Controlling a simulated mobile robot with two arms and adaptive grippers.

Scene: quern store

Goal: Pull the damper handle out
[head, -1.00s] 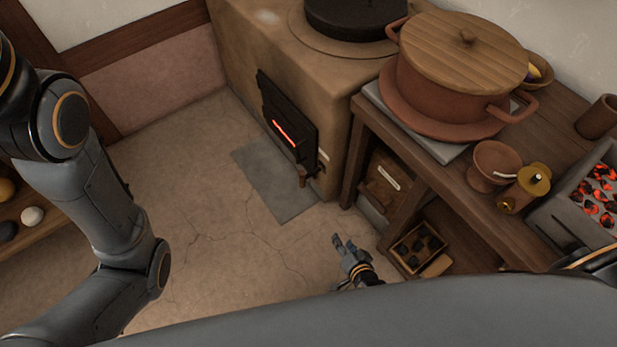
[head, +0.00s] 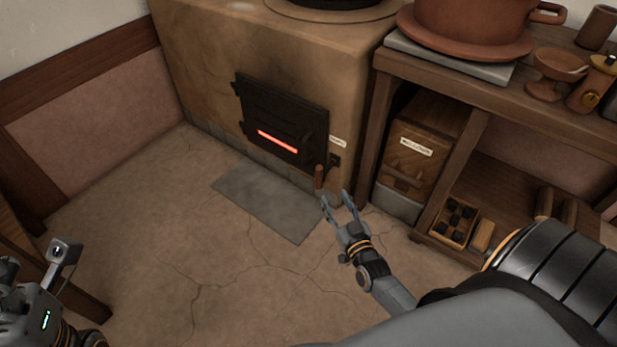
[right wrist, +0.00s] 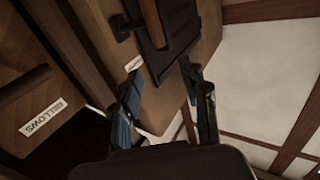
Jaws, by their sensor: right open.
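The damper handle (head: 319,177) is a small brown wooden grip hanging low on the clay stove's front, right of the black fire door and below a small white label (head: 337,142). In the right wrist view a wooden grip (right wrist: 153,20) shows at the top, beyond the fingertips. My right gripper (head: 336,200) is open and empty, just below and right of the handle in the head view, apart from it. Its two fingers also show in the right wrist view (right wrist: 162,72). My left gripper (head: 60,262) is partly in view at the lower left; its jaw state is unclear.
The black fire door (head: 284,118) has a glowing red slot. A grey slab (head: 268,198) lies before the stove. Right of it stands a wooden table (head: 455,82) with a box labelled bellows (head: 425,140) and a tray of dark lumps (head: 442,225) beneath. The floor is clear.

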